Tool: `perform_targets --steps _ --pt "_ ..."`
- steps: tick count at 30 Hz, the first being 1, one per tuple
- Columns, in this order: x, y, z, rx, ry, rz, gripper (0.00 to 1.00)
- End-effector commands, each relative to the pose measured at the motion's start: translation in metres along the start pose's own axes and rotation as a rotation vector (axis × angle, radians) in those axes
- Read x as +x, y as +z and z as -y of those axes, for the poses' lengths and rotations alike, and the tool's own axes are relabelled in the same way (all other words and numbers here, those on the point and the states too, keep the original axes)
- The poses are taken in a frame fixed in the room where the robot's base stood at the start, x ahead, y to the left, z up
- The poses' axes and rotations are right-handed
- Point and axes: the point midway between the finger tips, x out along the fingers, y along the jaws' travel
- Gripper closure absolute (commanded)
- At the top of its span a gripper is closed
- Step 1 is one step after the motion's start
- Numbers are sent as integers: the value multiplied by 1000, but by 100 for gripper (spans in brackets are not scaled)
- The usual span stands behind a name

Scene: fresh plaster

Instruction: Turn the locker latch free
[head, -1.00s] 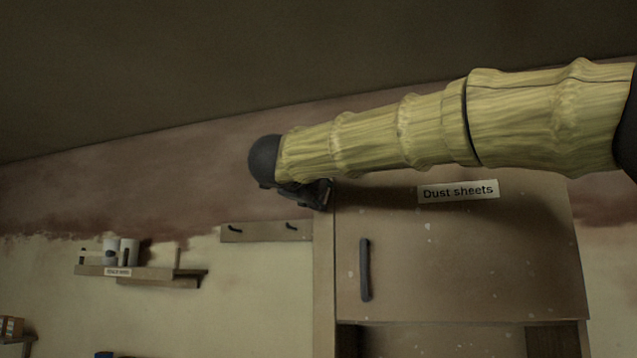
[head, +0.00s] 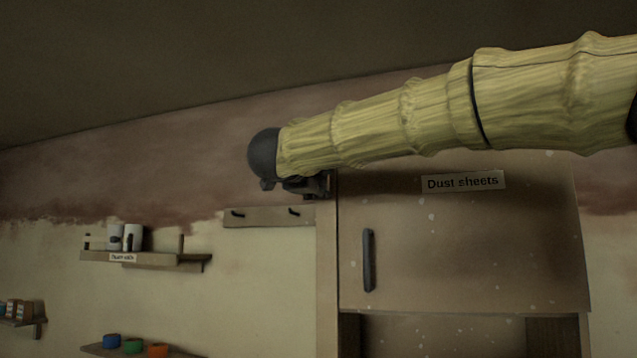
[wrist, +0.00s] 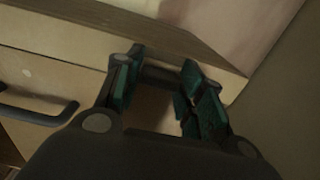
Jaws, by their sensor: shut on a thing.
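The locker (head: 460,245) is a brown, paint-spotted cabinet labelled "Dust sheets" (head: 463,182), with a dark upright handle (head: 369,260) on its door. My gripper (head: 320,185) is at the locker's upper left corner in the head view, partly hidden by my wrist. In the wrist view, my gripper (wrist: 162,88) has its teal-padded fingers on either side of a short dark bar, which looks like the latch (wrist: 163,76), at the locker's edge. The fingers are shut on it. The handle also shows in the wrist view (wrist: 38,115), left of the fingers. The door looks closed.
A hook rail (head: 268,217) is on the wall just left of the locker. Farther left are a shelf with cups (head: 145,258) and a lower shelf with coloured rolls (head: 133,348). My arm crosses above the locker's front.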

Motion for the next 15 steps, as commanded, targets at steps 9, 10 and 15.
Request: perform_targets --steps 9,10,15 --pt "0 0 -1 -1 1 0 39" --pt "0 0 -1 0 1 0 39" --pt "0 0 0 0 0 0 39"
